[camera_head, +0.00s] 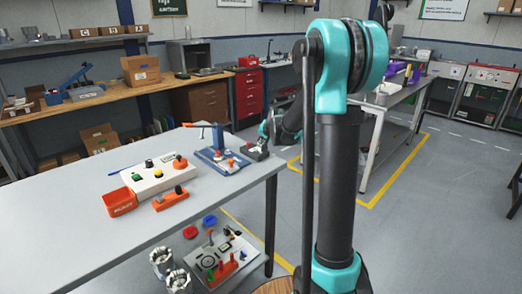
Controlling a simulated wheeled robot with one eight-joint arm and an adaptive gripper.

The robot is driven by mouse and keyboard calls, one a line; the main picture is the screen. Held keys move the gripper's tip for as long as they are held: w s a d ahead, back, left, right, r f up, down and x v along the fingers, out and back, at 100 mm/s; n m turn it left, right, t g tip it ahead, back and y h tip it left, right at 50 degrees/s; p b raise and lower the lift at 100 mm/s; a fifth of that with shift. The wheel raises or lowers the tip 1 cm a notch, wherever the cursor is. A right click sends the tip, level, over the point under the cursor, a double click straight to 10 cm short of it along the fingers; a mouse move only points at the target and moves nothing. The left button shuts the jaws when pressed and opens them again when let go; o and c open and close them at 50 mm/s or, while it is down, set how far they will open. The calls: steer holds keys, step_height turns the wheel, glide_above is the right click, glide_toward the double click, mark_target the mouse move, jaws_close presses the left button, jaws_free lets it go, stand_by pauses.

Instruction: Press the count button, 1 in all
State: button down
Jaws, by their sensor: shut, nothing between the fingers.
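A small dark box (254,153) sits near the right end of the grey table. A red spot shows on its top, but the picture is too small to tell whether it is the count button. My gripper (263,141) is at the far end of my arm, just above this box. It is small and partly merged with the box in the picture. It looks shut and empty. I cannot tell whether its tips touch the box.
On the grey table (75,220) are a blue fixture (221,161), a white control box (156,179) with green and orange knobs, an orange bin (120,202) and an orange part (174,199). A lower shelf holds a fixture plate (222,258). The table's left is clear.

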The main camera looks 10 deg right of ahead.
steer(key=shift+f, duration=0.15)
steer(key=shift+f, duration=0.25)
steer(key=shift+f, duration=0.5)
stand_by(0.9)
stand_by(0.4)
steer(key=shift+r, duration=0.9)
steer(key=shift+r, duration=0.1)
steer(key=shift+r, duration=2.4)
